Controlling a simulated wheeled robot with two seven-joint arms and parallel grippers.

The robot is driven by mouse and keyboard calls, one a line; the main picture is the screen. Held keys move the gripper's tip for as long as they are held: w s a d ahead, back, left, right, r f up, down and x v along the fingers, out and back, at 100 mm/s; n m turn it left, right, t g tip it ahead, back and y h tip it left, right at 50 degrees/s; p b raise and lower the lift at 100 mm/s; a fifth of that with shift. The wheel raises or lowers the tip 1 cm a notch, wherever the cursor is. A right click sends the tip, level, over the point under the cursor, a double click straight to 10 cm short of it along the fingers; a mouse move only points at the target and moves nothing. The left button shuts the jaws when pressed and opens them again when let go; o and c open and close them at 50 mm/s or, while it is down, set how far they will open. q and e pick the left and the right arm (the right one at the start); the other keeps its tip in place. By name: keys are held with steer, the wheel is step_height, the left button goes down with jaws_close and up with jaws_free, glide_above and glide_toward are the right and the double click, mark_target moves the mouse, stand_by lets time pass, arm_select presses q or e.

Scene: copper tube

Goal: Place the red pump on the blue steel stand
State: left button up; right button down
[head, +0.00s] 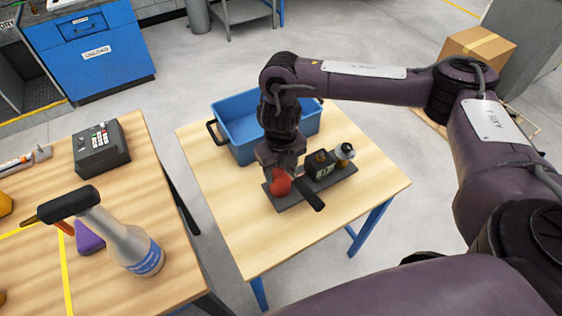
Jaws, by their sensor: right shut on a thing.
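The red pump (279,183) is on the near left part of a dark grey board, with my right gripper (281,171) right above it. The gripper is shut on the red pump; its fingers are partly hidden, and I cannot tell whether the pump touches the board. A black bar (311,195) sticks out beside it toward the lower right. The stand with blue steel legs (368,228) has a light wood top and carries the board. My left gripper is not in view.
On the same stand are a blue bin (238,151), a black block (319,164) and a small bottle with a pale top (344,155). The left bench holds a spray bottle (132,247) and a grey keypad box (101,147). The stand's near wood top is clear.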

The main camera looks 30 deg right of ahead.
steer(key=shift+w+f+b, duration=0.1)
steer(key=shift+f+b, duration=0.5)
steer(key=shift+f, duration=1.3)
steer(key=c, duration=0.6)
jaws_free()
steer(key=shift+s, duration=0.25)
steer(key=shift+w+r, duration=0.1)
steer(key=shift+r, duration=0.3)
step_height(320, 180, up, 11)
steer(key=p, duration=0.3)
steer(key=shift+r, duration=0.15)
